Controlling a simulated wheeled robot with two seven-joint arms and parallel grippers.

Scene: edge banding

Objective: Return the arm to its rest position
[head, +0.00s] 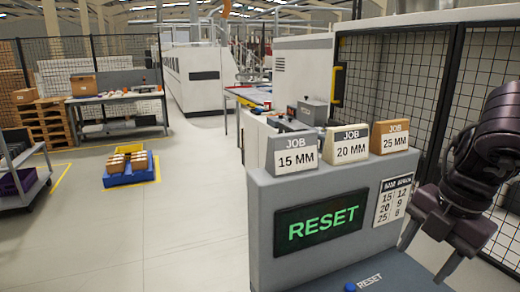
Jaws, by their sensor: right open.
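My right gripper (430,262) is at the right of the head view, with its fingers apart, pointing down and empty. It is in front of the right end of the grey console (262,215), to the right of the blue RESET button (350,287), and apart from it. The console's dark screen (320,221) reads RESET in green letters. Three job blocks stand on its top: a grey 15 MM block (292,153), a cream 20 MM block (346,145) and a tan 25 MM block (394,138). My left gripper is not in view.
A small number chart (393,201) is on the console's front right. A black mesh fence (395,80) stands behind the console and my right arm. Open floor (190,225) lies to the left, with a blue pallet (128,172) and a workbench (117,96) farther back.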

